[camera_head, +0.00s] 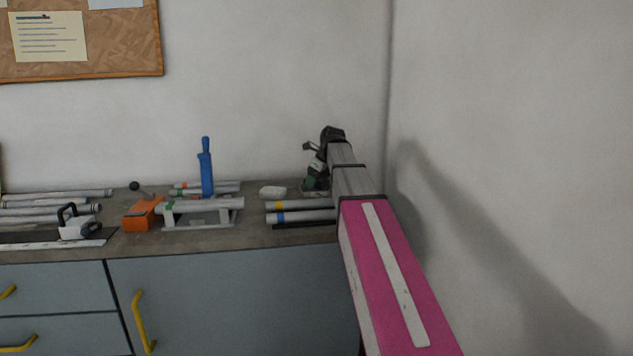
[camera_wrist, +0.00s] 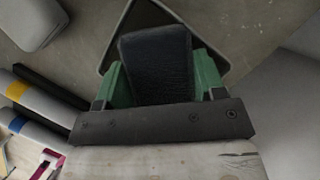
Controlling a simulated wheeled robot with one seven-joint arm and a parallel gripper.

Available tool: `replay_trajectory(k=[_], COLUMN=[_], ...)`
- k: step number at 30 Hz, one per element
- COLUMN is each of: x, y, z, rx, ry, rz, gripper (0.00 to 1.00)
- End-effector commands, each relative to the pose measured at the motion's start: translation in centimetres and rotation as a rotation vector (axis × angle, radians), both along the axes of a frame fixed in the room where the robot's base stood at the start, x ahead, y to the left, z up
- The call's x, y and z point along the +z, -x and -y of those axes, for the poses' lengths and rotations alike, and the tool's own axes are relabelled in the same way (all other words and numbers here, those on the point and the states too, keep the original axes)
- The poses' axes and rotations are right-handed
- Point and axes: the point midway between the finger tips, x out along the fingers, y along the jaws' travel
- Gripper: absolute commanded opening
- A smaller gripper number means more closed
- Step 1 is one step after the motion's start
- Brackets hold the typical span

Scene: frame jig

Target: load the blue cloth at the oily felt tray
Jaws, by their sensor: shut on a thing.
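My gripper (camera_wrist: 158,75) has green fingers, shut on a dark, navy-looking textured pad, which I take to be the blue cloth (camera_wrist: 155,50). The cloth fills the space between the fingers and hides part of what lies below. Beyond it in the wrist view is a dark tray with a pale rim (camera_wrist: 107,52), apparently the oily felt tray. The cloth overlaps the tray in this view; I cannot tell whether they touch. In the head view my gripper (camera_head: 314,172) is low over the back right of the bench, and the cloth cannot be made out.
A whitish block (camera_head: 272,192) lies left of my gripper. Banded tubes (camera_head: 300,216) lie on a dark rack in front. Further left are a tube jig with a blue handle (camera_head: 206,170) and an orange clamp block (camera_head: 142,213). A wall is close on the right.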

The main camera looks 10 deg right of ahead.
Motion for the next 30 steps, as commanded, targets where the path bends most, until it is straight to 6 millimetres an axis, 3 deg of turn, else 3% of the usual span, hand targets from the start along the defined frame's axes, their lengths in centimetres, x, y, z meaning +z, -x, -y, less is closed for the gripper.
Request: replay_trajectory(k=[13, 30], x=[0.2, 4.1], y=[0.1, 0.0], z=[0.0, 0.0], rx=[0.000, 0.001], ry=[0.002, 0.001], rz=[-0.003, 0.000], gripper=[0.44, 0.44])
